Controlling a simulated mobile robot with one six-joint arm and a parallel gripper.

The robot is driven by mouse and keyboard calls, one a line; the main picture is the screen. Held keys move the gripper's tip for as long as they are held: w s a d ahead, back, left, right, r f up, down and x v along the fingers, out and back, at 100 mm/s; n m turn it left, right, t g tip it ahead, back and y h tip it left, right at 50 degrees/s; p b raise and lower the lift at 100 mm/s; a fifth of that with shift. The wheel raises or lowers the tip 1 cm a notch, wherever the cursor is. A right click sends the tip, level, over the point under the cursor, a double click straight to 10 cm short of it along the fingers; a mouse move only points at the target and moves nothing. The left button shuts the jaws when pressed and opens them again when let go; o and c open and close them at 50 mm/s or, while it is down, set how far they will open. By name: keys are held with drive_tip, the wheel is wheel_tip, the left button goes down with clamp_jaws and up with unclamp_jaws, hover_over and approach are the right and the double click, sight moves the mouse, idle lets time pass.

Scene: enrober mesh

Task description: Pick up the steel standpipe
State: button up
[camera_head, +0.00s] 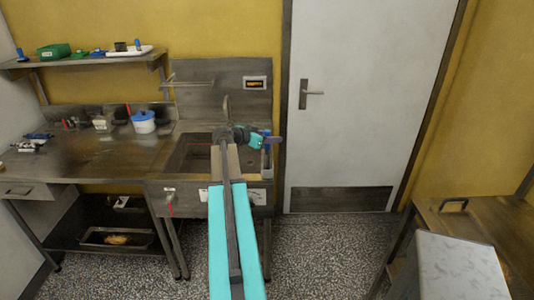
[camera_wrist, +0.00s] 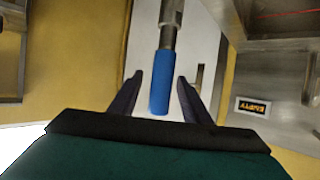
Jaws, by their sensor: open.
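The steel standpipe (camera_wrist: 170,38) shows in the wrist view as a grey tube with a blue sleeve (camera_wrist: 159,85) on its end. My gripper (camera_wrist: 160,78) is open, with one dark finger on each side of the blue sleeve. Gaps show between the sleeve and both fingers, and I cannot tell how deep it sits between them. In the head view my gripper (camera_head: 274,140) is at the right end of the sink (camera_head: 183,150), by a small blue upright piece (camera_head: 267,142). My arm hides part of the sink.
A steel counter (camera_head: 90,155) left of the sink holds a white pot with a blue lid (camera_head: 143,122). A shelf (camera_head: 85,62) hangs above it. A tap (camera_head: 226,105) stands behind the sink. An "EMPTY" sign (camera_wrist: 252,106) shows upside down. A closed door (camera_head: 350,100) is to the right.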

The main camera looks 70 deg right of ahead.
drive_tip(key=shift+x, duration=1)
clamp_jaws()
